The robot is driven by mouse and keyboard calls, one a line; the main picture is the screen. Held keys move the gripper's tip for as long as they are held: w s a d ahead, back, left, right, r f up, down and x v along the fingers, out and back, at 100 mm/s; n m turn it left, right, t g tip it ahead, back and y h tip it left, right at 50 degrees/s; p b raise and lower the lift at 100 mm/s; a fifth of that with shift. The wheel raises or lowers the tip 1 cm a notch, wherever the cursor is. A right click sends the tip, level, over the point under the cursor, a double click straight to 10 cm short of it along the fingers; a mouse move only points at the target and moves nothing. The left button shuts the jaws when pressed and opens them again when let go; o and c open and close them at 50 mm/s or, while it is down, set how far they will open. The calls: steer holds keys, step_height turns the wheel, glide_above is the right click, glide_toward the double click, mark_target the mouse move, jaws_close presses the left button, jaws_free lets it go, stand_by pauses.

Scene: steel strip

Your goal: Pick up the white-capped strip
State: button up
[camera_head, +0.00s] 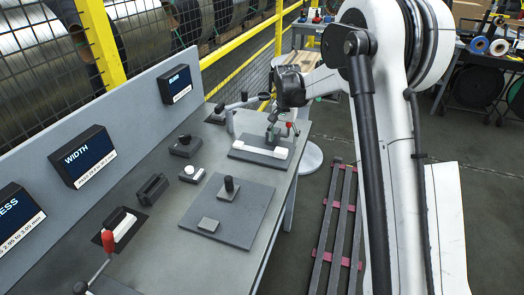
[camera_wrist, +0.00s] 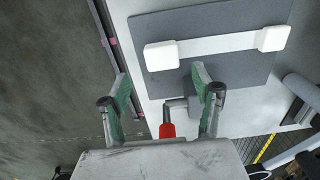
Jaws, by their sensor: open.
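The white-capped strip (camera_wrist: 218,44) lies flat on a dark grey plate (camera_wrist: 225,75) in the wrist view, with a white block-shaped cap at each end. In the head view the strip (camera_head: 260,149) lies on the plate at the far end of the bench. My gripper (camera_wrist: 161,80) is open and empty, its two green-padded fingers apart. The fingertips point toward the strip's left cap and appear short of it in the picture. In the head view my gripper (camera_head: 278,128) hangs over the plate's far side, partly hidden by its own links.
A red-handled tool (camera_wrist: 167,130) shows between my fingers in the wrist view. A grey plate with a black knob (camera_head: 230,185) and several small black fixtures lie on the bench (camera_head: 165,225). A display panel stands along the left. Long bars on red supports (camera_head: 335,225) lie to the right.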

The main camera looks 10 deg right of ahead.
mark_target(282, 149)
steer(key=shift+w+a+f+p, duration=0.1)
steer(key=shift+f+p, duration=0.1)
steer(key=shift+f, duration=1.25)
steer(key=shift+a+f+p, duration=0.1)
steer(key=shift+f+p, duration=0.1)
steer(key=shift+f, duration=1.2)
steer(key=shift+c, duration=0.4)
steer(key=c, duration=1.3)
steer(key=shift+o, duration=0.2)
steer(key=shift+r, duration=0.1)
steer(key=shift+r, duration=0.5)
steer(key=r, duration=0.2)
steer(key=a+r, duration=0.1)
steer(key=shift+s+r+b, duration=0.25)
steer(key=shift+r+b, duration=0.05)
steer(key=shift+b, duration=0.05)
steer(key=s+a+r, duration=0.5)
steer(key=a+r, duration=0.1)
steer(key=a, duration=0.3)
steer(key=shift+s+r+b, duration=0.15)
steer(key=shift+b, duration=0.3)
